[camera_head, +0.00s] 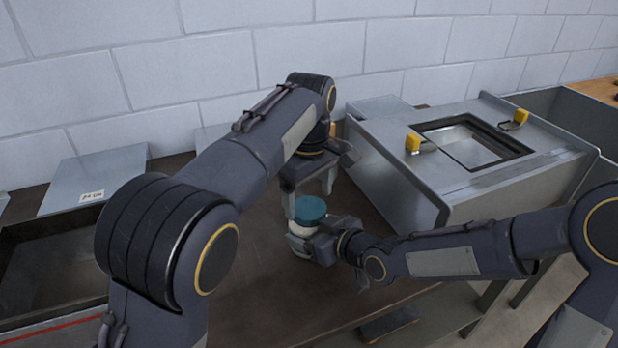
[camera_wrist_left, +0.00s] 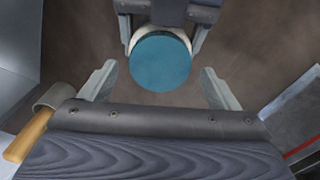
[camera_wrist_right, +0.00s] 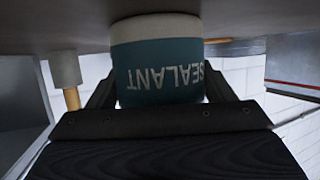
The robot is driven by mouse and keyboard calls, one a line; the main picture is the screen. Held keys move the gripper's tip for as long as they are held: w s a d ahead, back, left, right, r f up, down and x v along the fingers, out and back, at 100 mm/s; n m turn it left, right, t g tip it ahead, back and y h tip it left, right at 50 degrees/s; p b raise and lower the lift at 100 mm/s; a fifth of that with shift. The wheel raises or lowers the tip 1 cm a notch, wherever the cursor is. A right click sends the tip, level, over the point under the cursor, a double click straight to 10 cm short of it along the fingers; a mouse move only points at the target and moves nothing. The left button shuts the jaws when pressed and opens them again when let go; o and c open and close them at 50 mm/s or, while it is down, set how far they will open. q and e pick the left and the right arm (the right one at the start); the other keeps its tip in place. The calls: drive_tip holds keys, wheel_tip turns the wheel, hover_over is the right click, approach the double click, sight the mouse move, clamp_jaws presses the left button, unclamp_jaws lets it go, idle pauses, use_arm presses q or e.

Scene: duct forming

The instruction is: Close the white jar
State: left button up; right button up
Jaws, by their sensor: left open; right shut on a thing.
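The white jar (camera_head: 299,245) stands upright on the dark bench, with a teal lid (camera_head: 312,208) at its top. In the left wrist view the lid (camera_wrist_left: 160,62) is a teal disc, with a white rim of the jar (camera_wrist_left: 133,35) showing past its far edge. I cannot tell whether it is seated. My right gripper (camera_head: 312,242) is shut around the jar's body from the right; the right wrist view shows the teal "SEALANT" label (camera_wrist_right: 165,75) between its fingers. My left gripper (camera_head: 309,188) is open above the lid, its fingers apart on either side, not touching it.
A metal box with yellow handles (camera_head: 470,150) stands right of the jar. A grey panel (camera_head: 95,178) and a sunken tray (camera_head: 45,250) lie at the left. A wooden-handled tool (camera_wrist_left: 28,135) is nearby. Bench in front of the jar is clear.

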use_arm(q)
drive_tip(key=shift+f, duration=1)
drive_tip(key=c, duration=1)
drive_tip(key=m, duration=0.3)
drive_tip(key=shift+m, duration=0.4)
drive_tip(key=m, duration=0.6)
drive_tip(key=o, duration=1.1)
